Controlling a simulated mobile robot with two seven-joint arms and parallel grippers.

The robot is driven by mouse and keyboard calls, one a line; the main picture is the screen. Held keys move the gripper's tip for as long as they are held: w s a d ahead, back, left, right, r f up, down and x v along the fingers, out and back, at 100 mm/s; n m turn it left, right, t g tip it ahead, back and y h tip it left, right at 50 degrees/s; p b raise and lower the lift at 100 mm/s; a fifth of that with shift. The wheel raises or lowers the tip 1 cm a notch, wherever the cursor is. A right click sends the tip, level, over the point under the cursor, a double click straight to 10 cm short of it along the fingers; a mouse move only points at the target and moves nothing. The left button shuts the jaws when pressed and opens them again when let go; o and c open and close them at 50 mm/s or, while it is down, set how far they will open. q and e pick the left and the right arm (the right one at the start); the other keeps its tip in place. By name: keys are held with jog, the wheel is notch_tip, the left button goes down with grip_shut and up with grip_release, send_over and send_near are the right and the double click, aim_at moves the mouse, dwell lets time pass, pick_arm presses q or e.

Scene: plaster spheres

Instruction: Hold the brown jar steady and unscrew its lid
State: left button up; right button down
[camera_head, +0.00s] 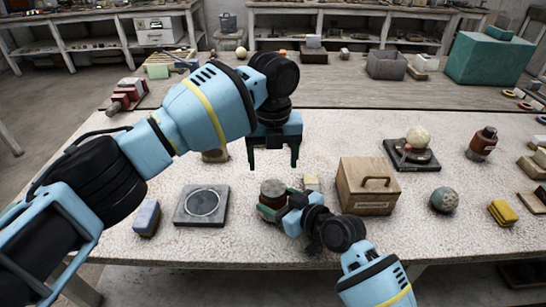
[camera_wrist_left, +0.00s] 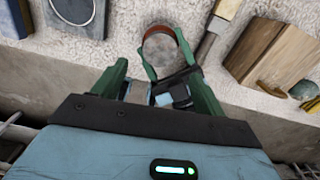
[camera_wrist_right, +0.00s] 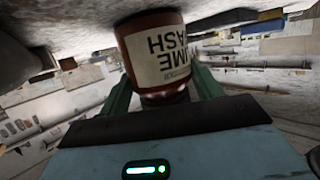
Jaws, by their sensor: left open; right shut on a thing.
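The brown jar (camera_head: 270,201) stands on the table, left of the wooden box. In the right wrist view it appears upside down, with a pale label reading "LIME WASH" (camera_wrist_right: 162,57). Its round grey-brown lid (camera_head: 273,188) is on top and also shows from above in the left wrist view (camera_wrist_left: 160,54). My right gripper (camera_head: 272,209) is shut on the jar from the front right. My left gripper (camera_head: 273,166) is open and points down above the lid, apart from it. Its two green fingers (camera_wrist_left: 160,68) are spread and empty.
A grey square plate (camera_head: 202,205) and a blue sponge-like block (camera_head: 147,218) lie left. A speckled sphere (camera_head: 444,200) and another brown bottle (camera_head: 481,146) are farther right.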

aim_at(273, 188)
pick_arm(q)
jog(key=m, duration=0.5)
jog(key=shift+m, duration=0.3)
jog(key=shift+f, duration=4)
jog(key=shift+c, duration=0.4)
